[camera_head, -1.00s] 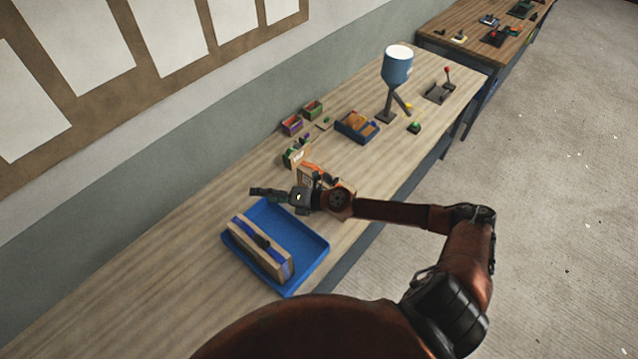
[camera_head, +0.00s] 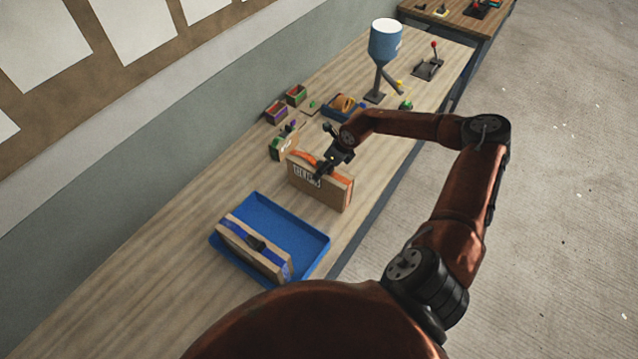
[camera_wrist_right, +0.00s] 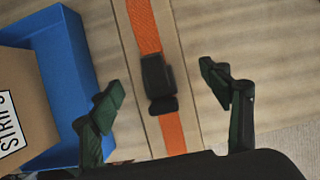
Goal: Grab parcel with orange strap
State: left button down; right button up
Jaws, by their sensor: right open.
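The parcel with the orange strap (camera_head: 318,187) is a brown cardboard box standing on the workbench, with dark printing on its side. Its orange strap and black buckle (camera_wrist_right: 158,82) run through the middle of the right wrist view. My right gripper (camera_head: 325,160) is at the top of this parcel in the head view. In the right wrist view my right gripper (camera_wrist_right: 165,95) is open, its two dark green fingers apart on either side of the strap. Whether they touch the parcel I cannot tell. My left gripper is not in view.
A blue tray (camera_head: 308,238) in front of the parcel holds another parcel (camera_head: 240,238) with a blue strap. Small bins (camera_head: 277,112), a blue box (camera_head: 343,107) and a blue-topped hopper (camera_head: 386,42) stand farther along the bench. Bare wood lies left of the tray.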

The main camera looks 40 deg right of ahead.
jog(key=shift+p+x, duration=0.3)
jog(key=shift+x, duration=0.5)
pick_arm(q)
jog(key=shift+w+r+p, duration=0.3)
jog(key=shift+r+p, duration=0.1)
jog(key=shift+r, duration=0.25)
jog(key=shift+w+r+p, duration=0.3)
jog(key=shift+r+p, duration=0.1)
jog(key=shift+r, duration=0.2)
pick_arm(e)
jog(key=x, duration=0.5)
jog(key=shift+f, duration=0.2)
jog(key=shift+c, duration=0.7)
jog(key=c, duration=1.6)
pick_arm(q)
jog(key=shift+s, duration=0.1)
pick_arm(e)
jog(key=shift+w+r, duration=0.1)
